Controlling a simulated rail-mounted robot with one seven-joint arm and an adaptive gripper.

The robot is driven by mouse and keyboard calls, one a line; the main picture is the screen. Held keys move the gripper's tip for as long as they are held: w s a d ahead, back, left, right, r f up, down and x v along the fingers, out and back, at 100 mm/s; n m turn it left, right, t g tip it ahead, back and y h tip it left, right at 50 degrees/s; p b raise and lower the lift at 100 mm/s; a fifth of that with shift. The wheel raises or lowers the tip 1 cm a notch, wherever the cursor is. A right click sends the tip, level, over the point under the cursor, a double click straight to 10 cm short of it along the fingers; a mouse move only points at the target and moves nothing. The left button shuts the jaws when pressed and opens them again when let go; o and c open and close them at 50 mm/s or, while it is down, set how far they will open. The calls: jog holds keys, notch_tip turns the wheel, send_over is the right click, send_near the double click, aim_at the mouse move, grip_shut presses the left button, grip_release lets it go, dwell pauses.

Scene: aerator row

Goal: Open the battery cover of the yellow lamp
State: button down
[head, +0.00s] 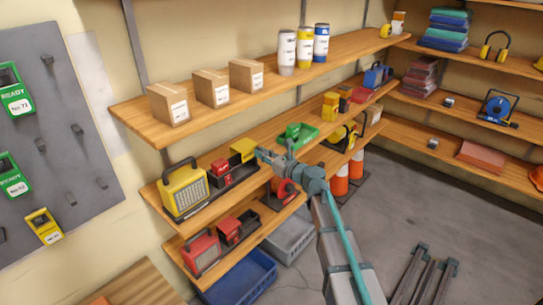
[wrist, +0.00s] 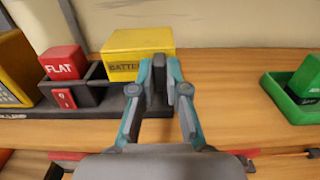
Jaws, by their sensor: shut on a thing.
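The yellow lamp (head: 185,190) stands upright at the left of the middle shelf, and its edge shows in the wrist view (wrist: 14,75). A dark base (wrist: 72,106) runs right from it. The yellow battery cover (wrist: 138,46), lettered "BATTE…", is at the base's right end; it also shows in the head view (head: 243,149). My gripper (wrist: 171,72) is at the cover's right front, its fingers closed on a dark piece there, apparently the cover's tab. The fingers hide part of the cover, and I cannot tell whether it is lifted.
A red block (wrist: 63,60) marked "FLAT" sits in the base left of the cover, behind a red switch (wrist: 64,98). A green tray (wrist: 290,105) with a green block is to the right. Bare shelf lies between. Cardboard boxes (head: 211,88) stand on the shelf above.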

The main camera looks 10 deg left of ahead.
jog(key=c, duration=1.2)
grip_release()
jog(key=shift+s, duration=0.1)
jog(key=shift+o, duration=0.2)
jog(key=v, duration=1.2)
